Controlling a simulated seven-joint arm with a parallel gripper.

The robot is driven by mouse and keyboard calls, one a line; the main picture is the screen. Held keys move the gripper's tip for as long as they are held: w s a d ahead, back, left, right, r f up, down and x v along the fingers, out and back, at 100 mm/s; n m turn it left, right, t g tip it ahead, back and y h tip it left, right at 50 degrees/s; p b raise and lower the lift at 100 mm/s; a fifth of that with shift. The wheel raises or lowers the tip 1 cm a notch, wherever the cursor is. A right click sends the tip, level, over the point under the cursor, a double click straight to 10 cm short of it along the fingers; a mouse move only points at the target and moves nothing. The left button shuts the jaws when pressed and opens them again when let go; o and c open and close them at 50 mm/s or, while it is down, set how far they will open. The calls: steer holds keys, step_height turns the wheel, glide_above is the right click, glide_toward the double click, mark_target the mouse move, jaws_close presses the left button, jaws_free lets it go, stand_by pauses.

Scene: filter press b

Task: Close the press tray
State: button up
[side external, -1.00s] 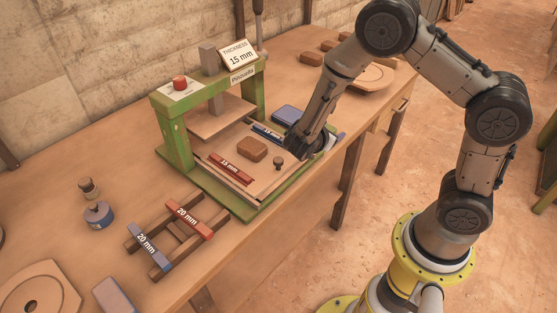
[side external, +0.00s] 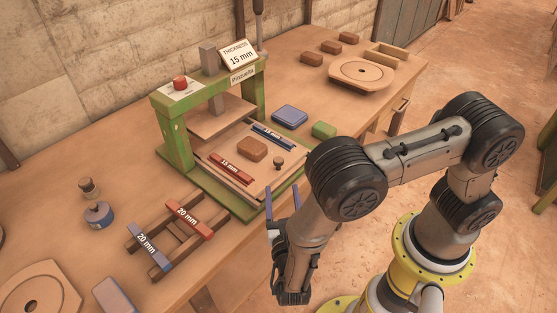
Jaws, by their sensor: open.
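The green press (side external: 172,140) stands on the bench, with a sign reading "THICKNESS 15 mm" on top. Its wooden press tray (side external: 258,174) sticks out toward the front right, clear of the upper plate (side external: 217,115). On the tray lie a brown clay block (side external: 252,149), a red 15 mm bar (side external: 231,169) and a blue 15 mm bar (side external: 272,137). A small dark knob (side external: 278,162) stands at the tray's front edge. My gripper (side external: 283,202) is open and empty, with its bluish fingers in front of the tray and apart from the knob.
A rack (side external: 177,234) holds red and blue 20 mm bars left of the tray. A blue box (side external: 289,115) and a green block (side external: 324,130) lie right of the press. A round wooden disc (side external: 361,73) and several brown blocks lie farther back.

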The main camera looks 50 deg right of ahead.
mark_target(279, 164)
steer(key=x, duration=1.1)
steer(key=shift+w+d, duration=0.25)
jaws_close()
stand_by(1.0)
